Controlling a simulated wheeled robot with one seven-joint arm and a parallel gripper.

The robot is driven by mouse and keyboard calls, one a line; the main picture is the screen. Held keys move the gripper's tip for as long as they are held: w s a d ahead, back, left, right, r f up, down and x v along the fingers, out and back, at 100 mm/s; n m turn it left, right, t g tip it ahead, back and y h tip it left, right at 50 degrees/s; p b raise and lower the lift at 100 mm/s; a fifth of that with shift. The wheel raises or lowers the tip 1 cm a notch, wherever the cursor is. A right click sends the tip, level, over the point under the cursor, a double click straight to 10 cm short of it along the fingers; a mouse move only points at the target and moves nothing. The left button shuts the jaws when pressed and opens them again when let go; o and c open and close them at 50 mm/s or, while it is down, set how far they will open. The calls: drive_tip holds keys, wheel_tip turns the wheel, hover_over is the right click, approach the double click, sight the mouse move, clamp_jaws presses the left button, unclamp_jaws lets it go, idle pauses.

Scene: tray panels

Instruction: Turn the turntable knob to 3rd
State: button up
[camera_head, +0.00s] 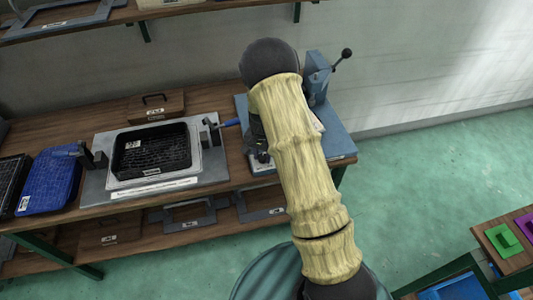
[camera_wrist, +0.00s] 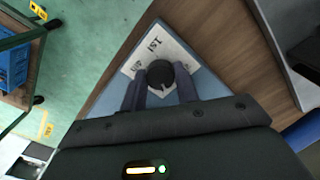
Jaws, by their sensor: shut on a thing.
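The dark round knob (camera_wrist: 160,72) stands on a white label plate (camera_wrist: 181,49) in the wrist view. The plate reads "1ST" beyond the knob, and a smaller, partly covered marking lies to its left. A small pale mark shows on the knob's near side. My gripper (camera_wrist: 161,82) has one finger on each side of the knob and is shut on it. The plate lies on the blue base (camera_wrist: 206,78), which also shows at the right end of the bench in the head view (camera_head: 338,140). There my arm hides the knob and my gripper.
A grey fixture (camera_head: 98,190) with a black mesh tray (camera_head: 150,172) stands left of the blue base. A lever with a black ball (camera_head: 346,54) rises behind the base. A blue tray (camera_head: 48,185) lies far left.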

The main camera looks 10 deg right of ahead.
sight(263, 156)
drive_tip(key=shift+w+r+m, duration=0.1)
drive_tip(key=shift+w+m, duration=0.1)
drive_tip(key=shift+m, duration=0.6)
drive_tip(key=o, duration=1)
drive_tip(key=shift+c, duration=0.2)
drive_tip(key=shift+s, duration=0.1)
wheel_tip(263, 156, up, 17)
drive_tip(key=shift+r+b, duration=0.15)
drive_tip(key=shift+b, duration=0.2)
